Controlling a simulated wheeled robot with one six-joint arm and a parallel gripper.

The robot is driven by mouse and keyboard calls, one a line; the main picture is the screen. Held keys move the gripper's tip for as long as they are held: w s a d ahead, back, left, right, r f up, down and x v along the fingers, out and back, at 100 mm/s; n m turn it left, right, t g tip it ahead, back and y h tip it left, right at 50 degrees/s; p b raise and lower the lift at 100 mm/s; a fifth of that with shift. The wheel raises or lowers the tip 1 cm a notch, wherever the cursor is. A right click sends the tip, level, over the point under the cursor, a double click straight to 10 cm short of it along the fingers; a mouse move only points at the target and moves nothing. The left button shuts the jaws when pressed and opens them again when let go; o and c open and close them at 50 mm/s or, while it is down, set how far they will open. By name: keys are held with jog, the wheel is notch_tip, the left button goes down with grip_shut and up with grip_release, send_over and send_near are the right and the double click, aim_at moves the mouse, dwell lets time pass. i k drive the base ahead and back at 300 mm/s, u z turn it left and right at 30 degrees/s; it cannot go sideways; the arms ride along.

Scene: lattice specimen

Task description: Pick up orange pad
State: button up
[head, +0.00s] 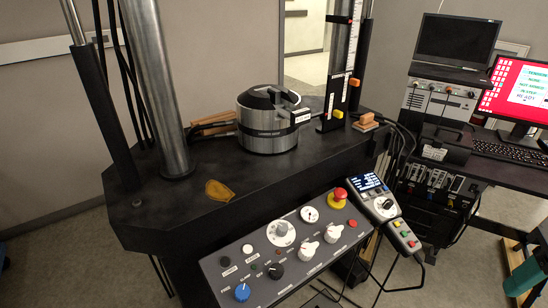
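A flat, rounded, orange-brown pad (219,191) lies on the black machine bed (180,215) in the head view, near its front left edge. It is to the right of and in front of the thick steel column. Nothing covers it, and nothing touches it from above. A small orange-tan block (366,120) also sits at the right end of the bed, near the scale. My gripper does not show in this view.
A steel cylinder with a clamp (267,125) stands mid-bed, with wooden-handled tools (212,122) beside it. A steel column (158,90) rises behind the pad. A control panel (285,255) with knobs juts out in front. A computer desk (510,172) stands at right.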

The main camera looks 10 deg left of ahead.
aim_at(365, 123)
jog(key=z, duration=1.4)
jog(key=i, duration=2.05)
jog(key=u, duration=3)
jog(key=i, duration=0.5)
jog(key=u, duration=0.05)
